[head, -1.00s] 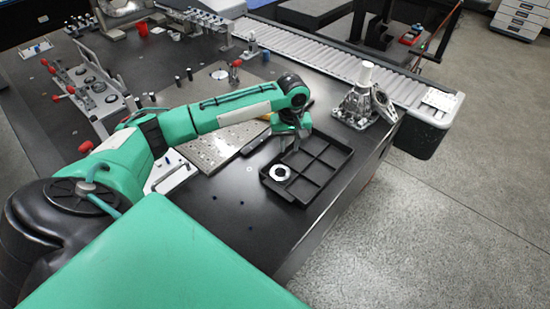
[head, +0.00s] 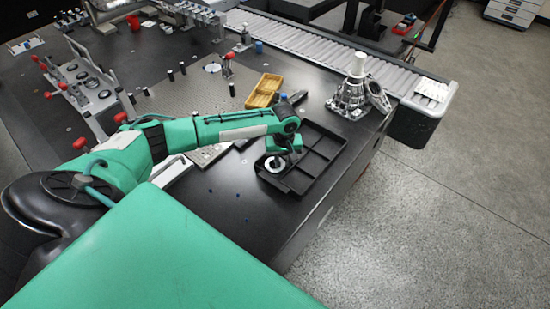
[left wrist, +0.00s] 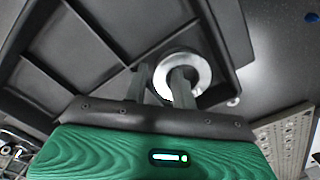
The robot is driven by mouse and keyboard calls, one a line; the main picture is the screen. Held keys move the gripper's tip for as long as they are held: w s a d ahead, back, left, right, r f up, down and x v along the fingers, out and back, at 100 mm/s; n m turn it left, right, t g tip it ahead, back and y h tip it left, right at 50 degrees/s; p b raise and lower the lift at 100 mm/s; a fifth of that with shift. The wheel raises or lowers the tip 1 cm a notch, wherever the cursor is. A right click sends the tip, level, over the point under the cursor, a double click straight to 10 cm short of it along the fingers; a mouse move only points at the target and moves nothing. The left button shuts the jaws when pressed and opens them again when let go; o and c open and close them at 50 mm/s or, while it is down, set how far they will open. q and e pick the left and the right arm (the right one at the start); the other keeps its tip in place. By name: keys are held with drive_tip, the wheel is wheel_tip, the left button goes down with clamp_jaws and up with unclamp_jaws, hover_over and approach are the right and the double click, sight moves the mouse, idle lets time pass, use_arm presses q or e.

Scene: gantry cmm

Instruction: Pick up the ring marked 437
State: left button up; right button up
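A pale metal ring (head: 269,167) lies flat in the near-left compartment of a black divided tray (head: 313,164). It also shows in the left wrist view (left wrist: 204,70); no number can be read on it. My left gripper (head: 280,159) is low over the ring, pointing down. In the left wrist view its two fingers (left wrist: 161,72) are apart with nothing held between them. One finger overlaps the ring's hole and the other is beside its left edge; I cannot tell whether they touch it. My right gripper is not in view.
The tray's dividers and walls stand close around the ring. A metal housing (head: 350,92) stands behind the tray. A roller conveyor (head: 325,53) runs along the far side.

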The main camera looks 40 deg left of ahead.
use_arm(q)
clamp_jaws()
